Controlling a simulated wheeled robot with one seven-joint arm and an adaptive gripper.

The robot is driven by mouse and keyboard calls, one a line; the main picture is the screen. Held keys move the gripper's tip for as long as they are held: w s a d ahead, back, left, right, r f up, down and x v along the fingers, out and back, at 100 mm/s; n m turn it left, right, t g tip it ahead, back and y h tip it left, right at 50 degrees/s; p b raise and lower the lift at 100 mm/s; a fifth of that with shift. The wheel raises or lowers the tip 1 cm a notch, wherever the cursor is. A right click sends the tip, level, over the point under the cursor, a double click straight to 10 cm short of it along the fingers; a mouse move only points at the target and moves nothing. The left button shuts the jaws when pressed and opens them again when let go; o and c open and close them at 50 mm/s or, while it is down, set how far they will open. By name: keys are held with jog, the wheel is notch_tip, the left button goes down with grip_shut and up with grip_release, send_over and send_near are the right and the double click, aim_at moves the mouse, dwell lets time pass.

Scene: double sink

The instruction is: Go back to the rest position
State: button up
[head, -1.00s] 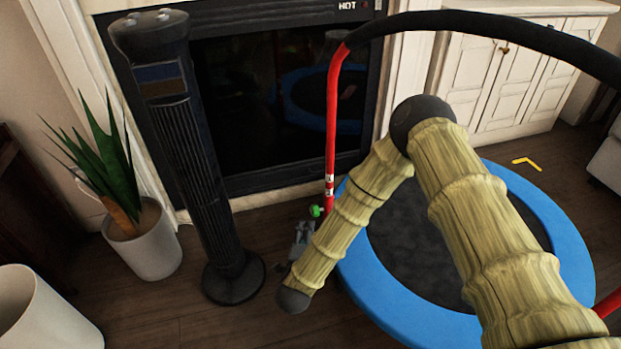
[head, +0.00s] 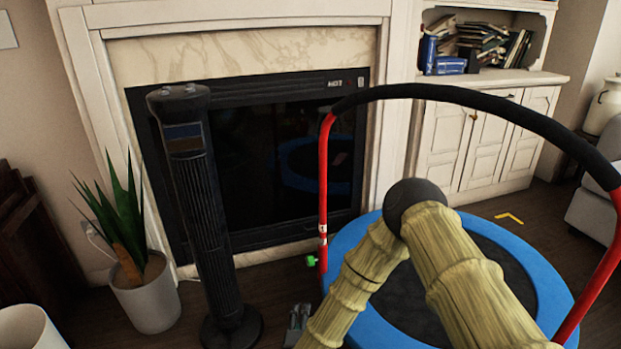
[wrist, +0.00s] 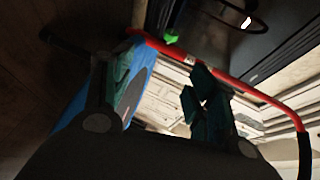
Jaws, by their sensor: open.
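My gripper (wrist: 150,78) shows in the wrist view with its two dark fingers apart and nothing between them. The view past the fingers is tilted and shows the trampoline's blue rim and red handle post. In the head view my arm, with yellow-brown bamboo-like links, is bent at a dark elbow in front of the trampoline (head: 335,250). The lower link runs down out of the bottom edge. A small grey shape beside it at the bottom may be part of my gripper; I cannot tell.
A black tower fan (head: 205,230) stands left of my arm, before the dark fireplace (head: 270,150). A potted plant (head: 150,295) and a white bin (head: 28,328) are at the left. The trampoline's black handle bar (head: 450,95) arches behind my arm. A white cabinet (head: 480,150) stands behind.

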jog(key=s+d+f+n+g+y, duration=0.2)
jog(key=s+d+f+n+g, duration=0.3)
jog(key=s, duration=0.3)
jog(key=s+d+f+n+g+y, duration=0.1)
jog(key=s+d+f+n+g, duration=0.1)
jog(key=s+d+f+n, duration=0.6)
jog(key=s+d+r+n+g+h, duration=0.15)
jog(key=s+d+g, duration=0.35)
jog(key=s, duration=0.7)
jog(key=s+d+n+g+y, duration=0.1)
jog(key=s+d+n+g, duration=0.2)
jog(key=s+d, duration=0.6)
notch_tip(320, 180, up, 35)
jog(key=s+a+p, duration=0.2)
jog(key=p, duration=3.4)
jog(key=shift+a+r+h, duration=0.15)
jog(key=shift+r+h, duration=0.05)
jog(key=shift+h, duration=0.15)
